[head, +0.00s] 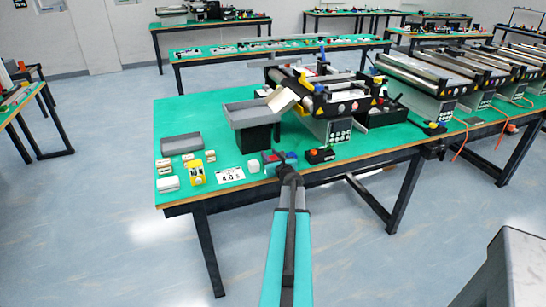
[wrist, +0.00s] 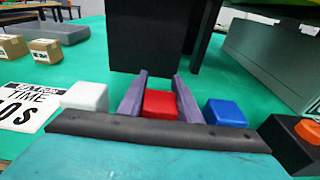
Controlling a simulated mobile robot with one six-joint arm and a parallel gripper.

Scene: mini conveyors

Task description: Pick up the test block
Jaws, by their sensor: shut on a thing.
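A small red block (wrist: 159,104) sits between the two grey fingers of my gripper (wrist: 159,82) in the wrist view. My gripper is shut on it, at or very near the green table top; whether it is clear of the surface I cannot tell. A white block (wrist: 86,97) stands just left of the fingers and a blue block (wrist: 226,112) just right. In the head view my gripper (head: 281,164) is at the table's front edge, partly hiding the red block (head: 270,158). No label shows which block is the test block.
A dark stand with a grey tray (head: 252,106) rises right behind the fingers. A conveyor machine (head: 325,100) stands behind to the right. A black box with an orange button (wrist: 308,131) is close on the right. A printed card (head: 230,175) and a yellow device (head: 195,173) lie left.

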